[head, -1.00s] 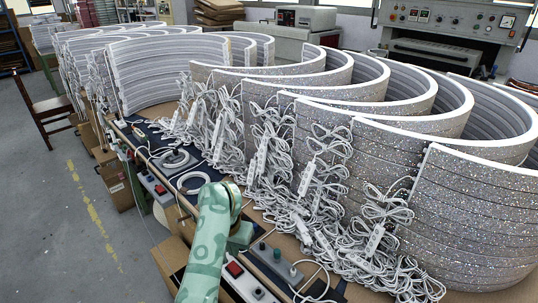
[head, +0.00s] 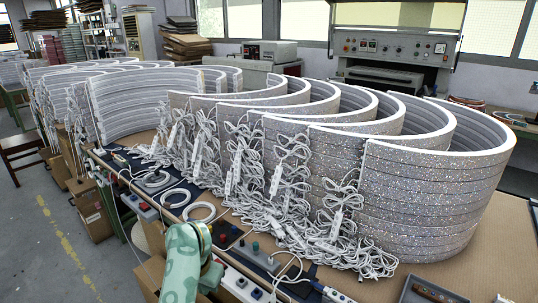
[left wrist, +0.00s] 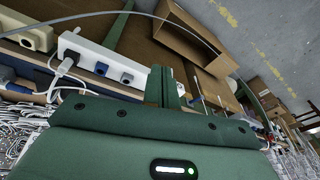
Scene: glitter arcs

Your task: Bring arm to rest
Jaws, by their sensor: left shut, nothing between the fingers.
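My left arm shows at the bottom left of centre in the head view, mint green with darker patches, in front of the bench edge. My left gripper (left wrist: 164,78) is dark green in the left wrist view, its two fingers together with nothing between them. It is over the bench's edge, near a white socket strip (left wrist: 100,62) and an open cardboard box (left wrist: 190,45). In the head view its fingers cannot be made out clearly. My right gripper is not in view.
Glittery arcs (head: 300,160) stand in nested rows along the bench, with tangled white cables (head: 290,215) in front. Control boxes (head: 255,257) and coiled cable (head: 200,212) line the near edge. A dark tray (head: 430,290) lies at lower right. Grey floor (head: 40,250) is open at left.

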